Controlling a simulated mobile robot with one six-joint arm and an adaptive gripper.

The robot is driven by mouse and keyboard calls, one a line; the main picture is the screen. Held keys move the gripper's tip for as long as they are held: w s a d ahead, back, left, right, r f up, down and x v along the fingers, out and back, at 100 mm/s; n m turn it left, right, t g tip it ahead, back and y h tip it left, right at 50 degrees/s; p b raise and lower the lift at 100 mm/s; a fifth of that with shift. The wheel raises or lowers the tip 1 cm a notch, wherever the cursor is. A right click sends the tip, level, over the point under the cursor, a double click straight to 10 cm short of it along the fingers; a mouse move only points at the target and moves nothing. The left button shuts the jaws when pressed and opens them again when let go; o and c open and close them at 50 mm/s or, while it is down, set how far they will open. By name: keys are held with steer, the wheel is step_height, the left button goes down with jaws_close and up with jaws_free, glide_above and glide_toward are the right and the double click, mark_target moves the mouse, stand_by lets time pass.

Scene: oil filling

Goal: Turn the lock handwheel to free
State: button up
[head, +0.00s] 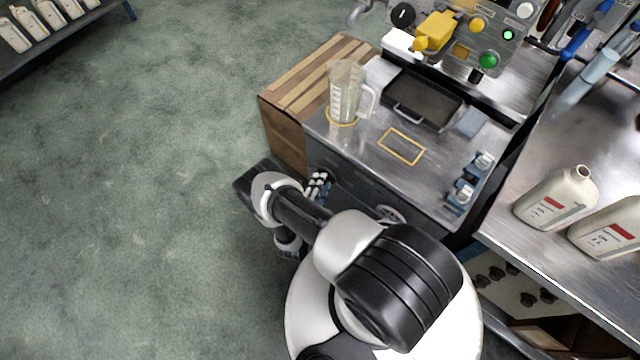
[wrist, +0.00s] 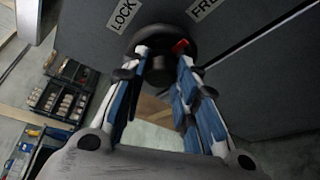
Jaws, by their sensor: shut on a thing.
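The lock handwheel (wrist: 155,36) is a dark round wheel with a red mark, on a grey panel in the wrist view. A "LOCK" label (wrist: 123,14) is above left of it and a "FREE" label (wrist: 204,8) above right. The red mark is right of the hub, on the side towards "FREE". My gripper (wrist: 161,60) has its blue-and-white fingers on either side of the wheel and is shut on it. In the head view my gripper (head: 318,185) is low at the cabinet front; the lock handwheel cannot be made out there.
On the steel bench top stand a clear measuring jug (head: 346,92) and a dark tray (head: 422,100). Another, silvery wheel (head: 391,214) is on the cabinet front, close to my arm. White bottles (head: 556,198) stand on the right table. Open floor lies left.

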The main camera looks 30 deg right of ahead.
steer(key=o, duration=1.1)
steer(key=shift+c, duration=0.2)
steer(key=shift+s+a, duration=0.1)
steer(key=v, duration=1.1)
steer(key=shift+s+a, duration=0.25)
steer(key=shift+s, duration=0.05)
steer(key=shift+r, duration=0.1)
